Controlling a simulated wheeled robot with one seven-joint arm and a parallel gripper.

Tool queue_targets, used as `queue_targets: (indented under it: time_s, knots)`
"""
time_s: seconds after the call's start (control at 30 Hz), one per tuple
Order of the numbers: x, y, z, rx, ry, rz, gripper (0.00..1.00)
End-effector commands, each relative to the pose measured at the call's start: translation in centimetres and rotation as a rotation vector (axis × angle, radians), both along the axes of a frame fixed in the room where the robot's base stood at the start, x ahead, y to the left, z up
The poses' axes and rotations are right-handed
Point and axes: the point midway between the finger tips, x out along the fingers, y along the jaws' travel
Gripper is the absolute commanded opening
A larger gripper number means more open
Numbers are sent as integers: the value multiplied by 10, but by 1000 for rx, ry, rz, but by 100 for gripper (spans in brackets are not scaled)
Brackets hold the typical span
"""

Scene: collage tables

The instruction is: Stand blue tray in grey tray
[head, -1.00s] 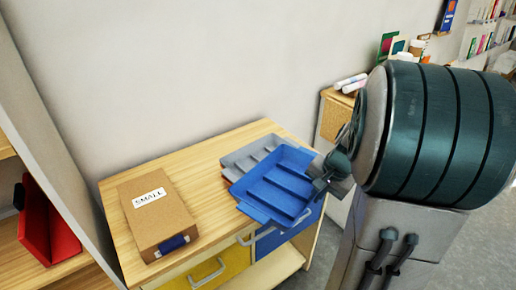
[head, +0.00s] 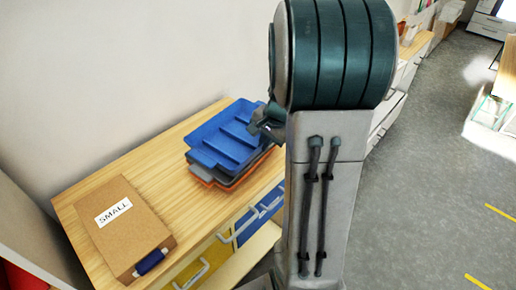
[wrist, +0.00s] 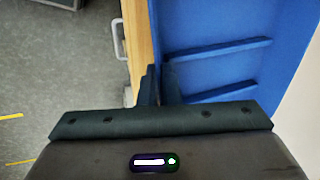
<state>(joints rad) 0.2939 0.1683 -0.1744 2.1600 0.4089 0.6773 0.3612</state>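The blue tray (head: 222,138) has low dividers and lies open side up at the back right of the wooden table. The grey tray (head: 203,172) is directly under it, mostly hidden, with only its front and side edges showing. I cannot tell whether the blue tray rests in it or hangs just above. My gripper (head: 262,124) is at the right edge of the blue tray. In the wrist view my gripper's fingers (wrist: 161,84) are close together at the wall of the blue tray (wrist: 215,75), shut on it.
An orange-red tray (head: 228,186) shows under the grey one. A brown box marked SMALL (head: 122,225) lies at the table's left. The wooden table (head: 152,160) is bare between box and trays. A wall stands close behind. Yellow and blue drawers with handles face the front.

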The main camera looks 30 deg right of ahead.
Motion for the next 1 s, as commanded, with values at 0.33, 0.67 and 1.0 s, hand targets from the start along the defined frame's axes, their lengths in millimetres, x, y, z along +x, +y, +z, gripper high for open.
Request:
queue_targets:
  time_s: [0.33,0.67,1.0]
  knots:
    - [28,4,-20,1,0,-2,0]
    - [27,4,-57,1,1,-2,0]
    - [27,4,-57,1,1,-1,25]
